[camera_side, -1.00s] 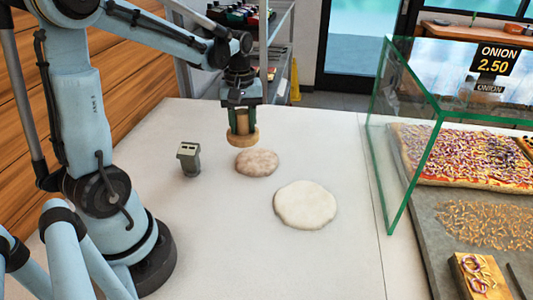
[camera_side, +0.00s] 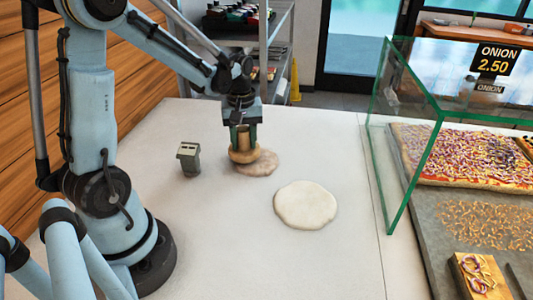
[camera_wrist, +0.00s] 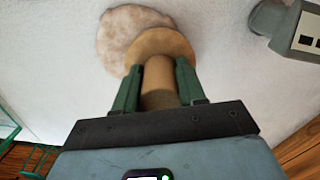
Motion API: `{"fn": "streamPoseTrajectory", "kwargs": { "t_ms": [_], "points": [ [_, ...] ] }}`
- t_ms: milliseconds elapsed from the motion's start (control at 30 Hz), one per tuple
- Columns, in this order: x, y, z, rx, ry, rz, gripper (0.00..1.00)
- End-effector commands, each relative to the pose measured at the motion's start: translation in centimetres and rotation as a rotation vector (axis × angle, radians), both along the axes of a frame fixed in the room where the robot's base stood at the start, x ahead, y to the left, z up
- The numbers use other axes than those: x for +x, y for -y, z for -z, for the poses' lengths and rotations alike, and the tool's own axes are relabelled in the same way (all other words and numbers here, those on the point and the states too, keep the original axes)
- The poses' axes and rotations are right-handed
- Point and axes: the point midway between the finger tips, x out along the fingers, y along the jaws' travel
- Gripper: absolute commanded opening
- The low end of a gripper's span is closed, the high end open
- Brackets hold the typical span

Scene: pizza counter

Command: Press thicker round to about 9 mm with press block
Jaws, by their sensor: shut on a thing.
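The press block (camera_side: 242,156) is a wooden disc with an upright handle. My gripper (camera_side: 243,141) is shut on its handle; the wrist view also shows the green fingers on both sides of the handle. The smaller, brownish dough round (camera_side: 264,165) lies beneath and beside the disc, which covers its left part in the side view. In the wrist view the round (camera_wrist: 118,35) shows beyond the disc (camera_wrist: 160,42). I cannot tell whether the disc touches the dough. A wider, paler dough round (camera_side: 305,205) lies apart at front right.
A small grey device (camera_side: 189,158) stands left of the press block; it also shows at the wrist view's upper right (camera_wrist: 292,27). A glass guard (camera_side: 402,150) and pizza trays (camera_side: 430,215) bound the right side. The front counter is clear.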

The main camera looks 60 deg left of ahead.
Motion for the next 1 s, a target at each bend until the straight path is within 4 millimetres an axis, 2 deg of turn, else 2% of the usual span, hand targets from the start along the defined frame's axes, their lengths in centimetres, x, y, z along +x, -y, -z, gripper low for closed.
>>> {"fn": "streamPoseTrajectory", "kwargs": {
  "t_ms": [300,1000],
  "points": [
    [0.0,0.0,1.1,0.0,0.0,0.0,0.03],
    [0.0,0.0,1.3,0.0,0.0,0.0,0.03]
  ]
}}
